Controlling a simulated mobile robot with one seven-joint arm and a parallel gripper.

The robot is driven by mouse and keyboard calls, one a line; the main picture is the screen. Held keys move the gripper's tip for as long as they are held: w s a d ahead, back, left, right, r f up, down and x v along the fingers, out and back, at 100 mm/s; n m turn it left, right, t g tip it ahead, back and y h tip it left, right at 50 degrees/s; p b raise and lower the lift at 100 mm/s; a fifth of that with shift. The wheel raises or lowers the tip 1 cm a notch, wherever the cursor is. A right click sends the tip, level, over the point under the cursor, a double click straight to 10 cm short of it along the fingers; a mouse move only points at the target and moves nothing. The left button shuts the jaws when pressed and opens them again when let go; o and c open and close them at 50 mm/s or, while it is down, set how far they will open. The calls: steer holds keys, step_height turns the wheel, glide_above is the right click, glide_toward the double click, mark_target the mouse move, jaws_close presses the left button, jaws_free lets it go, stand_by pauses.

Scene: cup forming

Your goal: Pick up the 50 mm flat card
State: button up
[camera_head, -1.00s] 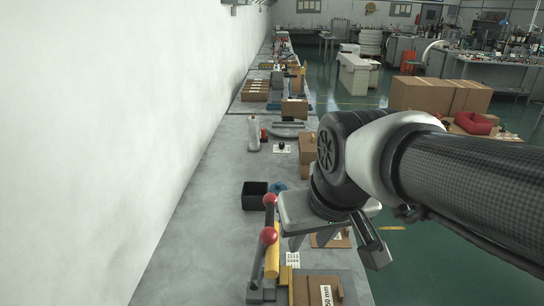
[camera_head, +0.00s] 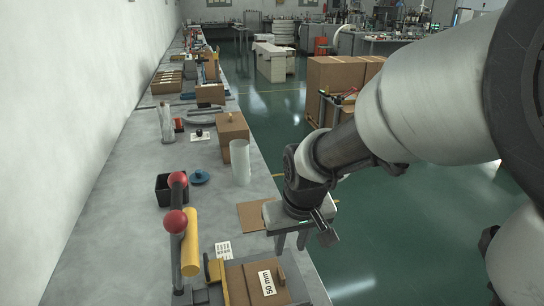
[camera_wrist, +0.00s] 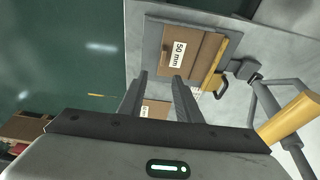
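A flat brown card (camera_head: 252,216) lies on the grey bench near its right edge, partly hidden behind my gripper in the head view. In the wrist view a brown card (camera_wrist: 157,105) with a small white label shows between the fingers; its label is too small to read. A brown piece labelled "50 mm" (camera_head: 251,287) sits on a grey fixture at the bench's near end; it also shows in the wrist view (camera_wrist: 205,55). My gripper (camera_head: 291,245) is open and empty, fingers pointing down, above the bench edge. Its fingers (camera_wrist: 160,76) stand apart in the wrist view.
A lever press with red knobs (camera_head: 176,222) and a yellow handle (camera_head: 190,243) stands left of the fixture. A black bin (camera_head: 170,190), a blue lid (camera_head: 200,177), a white cylinder (camera_head: 240,165) and a brown box (camera_head: 231,135) stand farther back. The bench's left side is clear.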

steer(key=b, duration=0.1)
glide_above(281, 272)
steer(key=s+d, duration=0.1)
step_height(281, 272, down, 8)
steer(key=shift+s+d, duration=0.1)
steer(key=shift+s, duration=0.05)
steer(key=x, duration=0.1)
steer(key=b+x, duration=0.1)
steer(key=x, duration=0.2)
steer(key=shift+s+a+f, duration=0.2)
steer(key=shift+s+a, duration=0.1)
steer(key=shift+w+f+b, duration=0.2)
steer(key=shift+f+b, duration=0.1)
steer(key=shift+f, duration=0.1)
jaws_close()
